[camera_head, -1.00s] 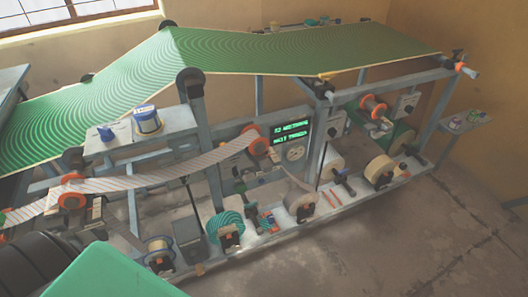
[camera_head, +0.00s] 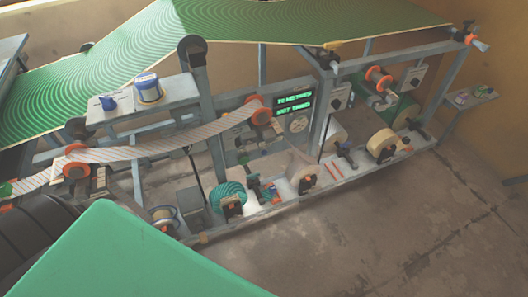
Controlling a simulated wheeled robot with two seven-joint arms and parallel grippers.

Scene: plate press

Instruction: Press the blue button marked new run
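Two blue things sit on a grey shelf (camera_head: 130,117) on the left of the machine. One is a small blue knob-like piece (camera_head: 108,102) with a pale label strip beside it. The other is a larger blue and white cylinder (camera_head: 148,88), also with a label strip behind it. The lettering is too small to read, so I cannot tell which, if either, is marked new run. Neither of my grippers shows in the head view, and nothing touches the two blue things.
A striped band (camera_head: 165,148) runs over orange rollers in front of the shelf. A green patterned sheet (camera_head: 310,22) spans the top. A lit green-text display (camera_head: 293,105) is mid-machine. Several reels line the lower rail. A large green surface (camera_head: 135,262) fills the lower left. Floor at right is clear.

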